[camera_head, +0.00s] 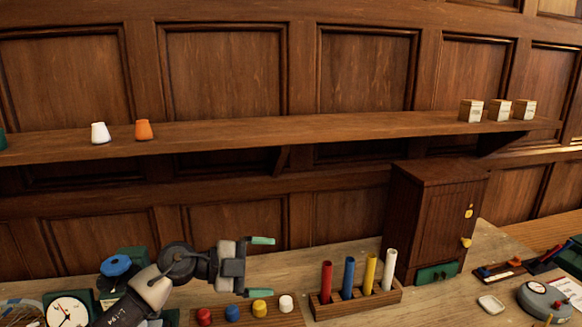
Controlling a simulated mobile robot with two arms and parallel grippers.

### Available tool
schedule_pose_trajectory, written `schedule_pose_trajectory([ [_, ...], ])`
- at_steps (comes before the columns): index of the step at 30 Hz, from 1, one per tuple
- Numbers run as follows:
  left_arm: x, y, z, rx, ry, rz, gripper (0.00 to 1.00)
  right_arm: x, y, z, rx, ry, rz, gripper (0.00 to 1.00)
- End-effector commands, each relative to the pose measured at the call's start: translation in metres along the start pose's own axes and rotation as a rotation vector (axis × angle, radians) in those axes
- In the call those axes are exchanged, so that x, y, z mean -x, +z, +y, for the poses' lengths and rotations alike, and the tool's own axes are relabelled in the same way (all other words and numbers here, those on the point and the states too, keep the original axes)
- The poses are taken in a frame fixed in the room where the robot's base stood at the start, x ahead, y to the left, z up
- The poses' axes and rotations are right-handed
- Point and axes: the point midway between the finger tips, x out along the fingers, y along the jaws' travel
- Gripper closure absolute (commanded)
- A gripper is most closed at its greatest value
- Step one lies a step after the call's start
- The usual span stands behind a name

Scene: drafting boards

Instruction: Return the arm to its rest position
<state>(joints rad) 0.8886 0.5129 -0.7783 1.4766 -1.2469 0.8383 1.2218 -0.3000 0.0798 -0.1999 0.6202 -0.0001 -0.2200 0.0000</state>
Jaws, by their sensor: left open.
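My left arm (150,287) comes in from the lower left over the table. My left gripper (261,267) is at its end, with its two green-tipped fingers spread wide apart and nothing between them. It points to the right, above and behind the row of coloured knobs and to the left of the rack of coloured rods. My right gripper is not in view.
A wooden rack (356,303) holds red, blue, yellow and white rods. Coloured knobs (260,308) sit below my gripper. A wooden cabinet (425,220) stands right. A shelf (300,130) crosses the panelled wall. A dial gauge (68,312) is at lower left.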

Motion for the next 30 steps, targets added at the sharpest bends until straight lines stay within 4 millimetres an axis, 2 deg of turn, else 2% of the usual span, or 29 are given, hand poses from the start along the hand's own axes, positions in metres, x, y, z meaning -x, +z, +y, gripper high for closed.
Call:
schedule_pose_trajectory([
  [2,-0.012,-0.02,0.006,0.039,-0.204,0.073,0.09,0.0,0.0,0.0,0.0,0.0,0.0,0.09],
  [6,-0.004,-0.034,0.008,0.157,-0.562,0.074,0.09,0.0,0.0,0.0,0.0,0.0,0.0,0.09],
  [10,0.022,-0.025,0.023,0.331,-0.844,-0.045,0.09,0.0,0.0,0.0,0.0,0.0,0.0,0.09],
  [13,0.048,-0.01,0.05,0.497,-1.002,-0.205,0.09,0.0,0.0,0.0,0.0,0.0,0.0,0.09],
  [17,0.083,0.009,0.108,0.741,-1.105,-0.472,0.09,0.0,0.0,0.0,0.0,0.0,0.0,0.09],
  [20,0.108,0.015,0.167,0.938,-1.094,-0.703,0.09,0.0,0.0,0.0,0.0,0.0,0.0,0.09],
  [21,0.117,0.013,0.192,1.014,-1.068,-0.792,0.09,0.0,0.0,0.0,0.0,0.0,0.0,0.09],
  [24,0.135,0.003,0.246,1.174,-0.972,-0.979,0.09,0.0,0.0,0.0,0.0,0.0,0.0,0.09],
  [27,0.147,-0.013,0.288,1.294,-0.861,-1.11,0.09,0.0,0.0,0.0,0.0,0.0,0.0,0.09],
  [30,0.157,-0.031,0.321,1.386,-0.749,-1.206,0.09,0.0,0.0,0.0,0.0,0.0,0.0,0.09],
])
